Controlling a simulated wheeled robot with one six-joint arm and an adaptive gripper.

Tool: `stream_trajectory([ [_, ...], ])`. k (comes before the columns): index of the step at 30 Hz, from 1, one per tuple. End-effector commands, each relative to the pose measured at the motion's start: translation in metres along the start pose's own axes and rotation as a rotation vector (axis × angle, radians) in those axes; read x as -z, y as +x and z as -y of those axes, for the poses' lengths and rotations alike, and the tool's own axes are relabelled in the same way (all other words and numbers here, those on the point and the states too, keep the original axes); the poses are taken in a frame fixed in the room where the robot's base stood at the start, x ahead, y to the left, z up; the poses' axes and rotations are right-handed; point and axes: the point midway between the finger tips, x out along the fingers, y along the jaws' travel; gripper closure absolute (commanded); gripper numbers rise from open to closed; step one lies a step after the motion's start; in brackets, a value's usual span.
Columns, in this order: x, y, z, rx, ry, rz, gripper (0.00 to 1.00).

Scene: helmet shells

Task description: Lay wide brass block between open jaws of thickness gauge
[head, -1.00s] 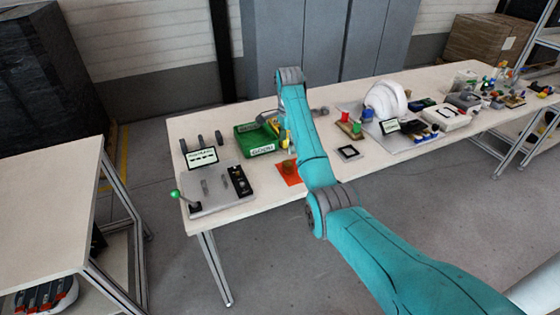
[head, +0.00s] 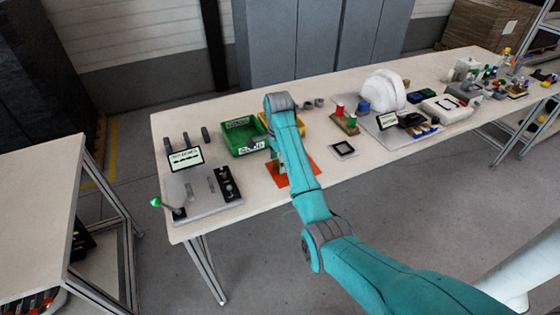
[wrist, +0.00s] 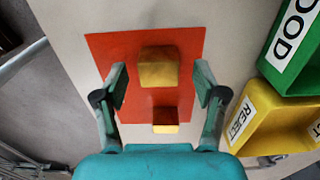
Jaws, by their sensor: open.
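In the wrist view, the wide brass block (wrist: 158,70) sits on an orange-red mat (wrist: 115,48). In the head view, my arm hides most of the blocks and part of the mat (head: 282,180). The thickness gauge, a grey plate (head: 198,203) with a green-knobbed lever and small upright jaws, stands at the table's left end.
A green GOOD bin (head: 243,140) and a yellow REJECT bin (wrist: 262,110) stand beside the mat. A small display (head: 186,159) is behind the gauge. A black-framed square (head: 343,150) and a white helmet shell (head: 382,90) are to the right.

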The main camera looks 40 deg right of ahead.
Motion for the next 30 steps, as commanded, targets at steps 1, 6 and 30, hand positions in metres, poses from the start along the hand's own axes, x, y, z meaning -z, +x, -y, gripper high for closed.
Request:
stream_trajectory([
  [1, -0.0030, 0.0071, -0.0043, -0.003, 0.000, 0.000, 0.29],
  [6, -0.0063, 0.0141, -0.0089, -0.001, 0.001, 0.000, 0.29],
  [30, -0.0055, 0.0124, -0.0076, 0.000, 0.001, 0.000, 1.00],
])
